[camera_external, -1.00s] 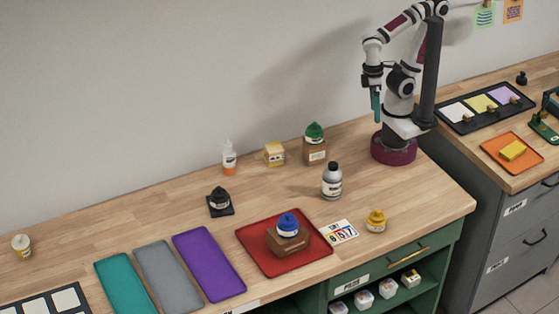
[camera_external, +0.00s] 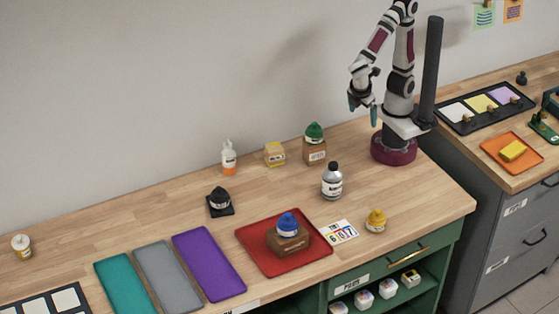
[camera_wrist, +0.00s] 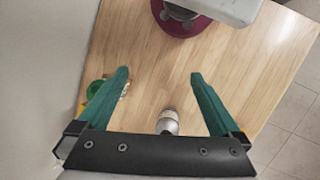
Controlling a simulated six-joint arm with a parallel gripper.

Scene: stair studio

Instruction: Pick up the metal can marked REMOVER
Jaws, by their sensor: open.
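The metal can (camera_external: 332,182) is silver-grey with a dark cap and a pale label, standing upright on the wooden bench; its lettering is too small to read. In the wrist view the can (camera_wrist: 168,120) shows between my fingers, partly hidden by the gripper's body. My gripper (camera_external: 363,110) is open and empty, raised well above the bench, behind and a little right of the can in the outside view. Its two teal fingers (camera_wrist: 160,78) are spread wide in the wrist view.
A green-capped bottle on a wooden block (camera_external: 314,145), a yellow box (camera_external: 274,154) and a white-orange bottle (camera_external: 229,158) stand behind left. A yellow pot (camera_external: 376,221) and number card (camera_external: 338,231) are in front. A red tray (camera_external: 262,259) holds a blue-capped bottle on a block (camera_external: 288,235).

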